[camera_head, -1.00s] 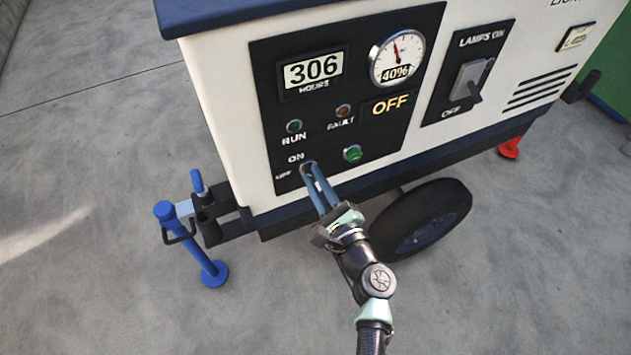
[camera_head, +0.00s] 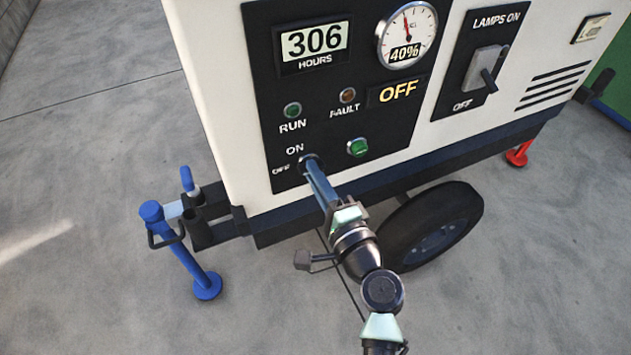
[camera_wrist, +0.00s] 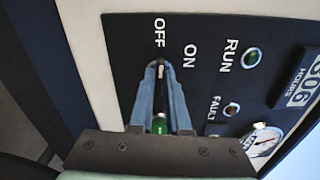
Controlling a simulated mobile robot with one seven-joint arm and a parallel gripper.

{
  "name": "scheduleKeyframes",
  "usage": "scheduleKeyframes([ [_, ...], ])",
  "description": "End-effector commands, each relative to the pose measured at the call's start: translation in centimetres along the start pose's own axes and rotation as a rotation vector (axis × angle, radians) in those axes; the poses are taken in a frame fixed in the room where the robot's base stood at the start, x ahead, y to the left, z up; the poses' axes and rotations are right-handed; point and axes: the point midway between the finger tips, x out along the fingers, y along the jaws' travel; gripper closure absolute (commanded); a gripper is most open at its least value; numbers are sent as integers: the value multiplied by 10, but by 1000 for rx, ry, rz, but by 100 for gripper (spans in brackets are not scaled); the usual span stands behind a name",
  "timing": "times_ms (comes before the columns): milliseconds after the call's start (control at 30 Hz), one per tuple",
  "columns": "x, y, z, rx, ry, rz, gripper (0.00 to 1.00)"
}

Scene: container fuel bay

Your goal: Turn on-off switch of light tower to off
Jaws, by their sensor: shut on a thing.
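The on-off switch (camera_head: 309,159) is a small dark knob low on the black control panel (camera_head: 335,122) of the white light tower (camera_head: 206,75), beside the printed ON and OFF labels. My gripper (camera_head: 312,168) is shut on it, its blue fingers reaching to the panel and hiding most of the knob. In the wrist view, the switch (camera_wrist: 161,71) shows between the fingertips of my gripper (camera_wrist: 160,66), its pale mark pointing toward the OFF label. The amber display (camera_head: 398,91) reads OFF. The RUN lamp (camera_head: 292,110) looks dull green.
A green button (camera_head: 357,147) sits right of the switch, close to my fingers. A lamps lever (camera_head: 486,73) is on a separate panel at right. The wheel (camera_head: 437,233) and blue jack (camera_head: 180,250) stand below. Concrete floor in front is clear.

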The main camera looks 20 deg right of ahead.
Motion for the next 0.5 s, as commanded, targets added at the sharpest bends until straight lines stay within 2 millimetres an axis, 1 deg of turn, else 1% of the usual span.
scheduleKeyframes([
  [33,0,3,-1,-23,1,2,100],
  [200,0,2,0,-78,0,2,100],
  [500,0,2,0,-111,0,3,100],
])
